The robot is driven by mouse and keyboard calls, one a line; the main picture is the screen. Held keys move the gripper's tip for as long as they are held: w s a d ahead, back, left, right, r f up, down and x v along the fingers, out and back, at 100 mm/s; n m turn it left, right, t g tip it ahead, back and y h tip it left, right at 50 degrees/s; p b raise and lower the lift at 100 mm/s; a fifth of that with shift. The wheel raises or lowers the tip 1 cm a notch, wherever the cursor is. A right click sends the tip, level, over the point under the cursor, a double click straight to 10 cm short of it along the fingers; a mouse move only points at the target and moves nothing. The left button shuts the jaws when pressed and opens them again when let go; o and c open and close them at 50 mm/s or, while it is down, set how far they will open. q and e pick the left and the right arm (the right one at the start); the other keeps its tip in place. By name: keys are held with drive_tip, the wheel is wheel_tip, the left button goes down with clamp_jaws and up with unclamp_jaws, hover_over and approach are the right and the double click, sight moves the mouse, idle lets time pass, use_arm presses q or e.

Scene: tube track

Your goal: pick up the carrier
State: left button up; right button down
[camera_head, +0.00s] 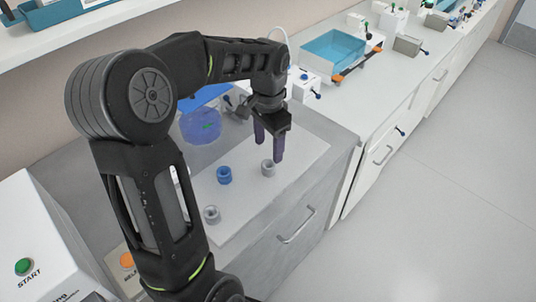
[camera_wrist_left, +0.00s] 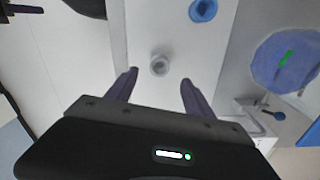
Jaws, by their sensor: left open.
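Several small spool-like pieces stand on a white board (camera_head: 300,150), and I cannot tell from looks alone which is the carrier. A grey piece (camera_head: 268,168) is closest to my left gripper (camera_head: 269,152). A blue piece (camera_head: 224,175) is to its left, and another grey piece (camera_head: 211,214) is nearer the front. My left gripper is open, pointing down, with its dark purple fingers above and beside the closest grey piece. In the left wrist view this grey piece (camera_wrist_left: 160,62) shows just beyond the fingertips, roughly centred between them, and nothing is held. My right gripper is not seen.
A translucent blue round object (camera_head: 200,127) with a green mark stands behind the pieces. A white machine with a green START button (camera_head: 25,266) is at the lower left. A teal tray (camera_head: 333,48) stands farther along the counter. The counter edge drops off at the right.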

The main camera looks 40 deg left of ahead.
sight(268, 164)
use_arm(q)
drive_tip(key=shift+s+d+f, duration=0.1)
drive_tip(key=shift+f, duration=0.5)
drive_tip(key=shift+s+d+f, duration=0.1)
drive_tip(key=shift+f, duration=0.5)
drive_tip(key=shift+w+a+f+p, duration=0.15)
drive_tip(key=shift+f+p, duration=0.8)
drive_tip(key=shift+f, duration=1.65)
clamp_jaws()
